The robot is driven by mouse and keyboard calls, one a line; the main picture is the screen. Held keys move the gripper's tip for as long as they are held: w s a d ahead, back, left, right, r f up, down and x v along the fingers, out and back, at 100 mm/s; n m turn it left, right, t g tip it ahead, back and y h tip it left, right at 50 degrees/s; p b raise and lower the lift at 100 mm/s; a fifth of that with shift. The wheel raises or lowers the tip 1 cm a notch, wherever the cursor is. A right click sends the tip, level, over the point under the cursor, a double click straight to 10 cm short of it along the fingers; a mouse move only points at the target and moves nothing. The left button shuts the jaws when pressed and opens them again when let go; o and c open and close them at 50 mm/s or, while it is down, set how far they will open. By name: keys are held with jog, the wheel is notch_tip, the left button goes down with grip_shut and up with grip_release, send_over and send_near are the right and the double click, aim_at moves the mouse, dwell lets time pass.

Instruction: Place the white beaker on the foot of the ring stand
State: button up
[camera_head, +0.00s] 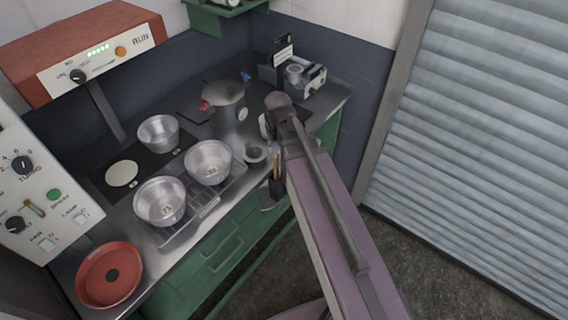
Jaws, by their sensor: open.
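I see no white beaker and no ring stand that I can make out in the head view. A pale flat disc (122,173) lies on a dark plate at the left of the bench. My gripper (270,196) is dark and small in the picture, at the bench's front edge, right of the metal bowls. It is open, with nothing visible between its fingers. My arm hides part of the bench around it.
Metal bowls (208,162) stand on the bench, two on a metal tray (190,229). A small grey cup (255,154) and a lidded pot (224,106) stand near my arm. A red dish (88,285) lies front left. Control boxes (40,180) overhang the left.

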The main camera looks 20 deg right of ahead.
jog(key=s+m+g, duration=0.1)
jog(key=s, duration=0.8)
jog(key=shift+d+g, duration=0.15)
jog(key=shift+g, duration=0.25)
jog(key=shift+s+f, duration=0.1)
jog(key=shift+o, duration=0.4)
jog(key=shift+f+b, duration=0.75)
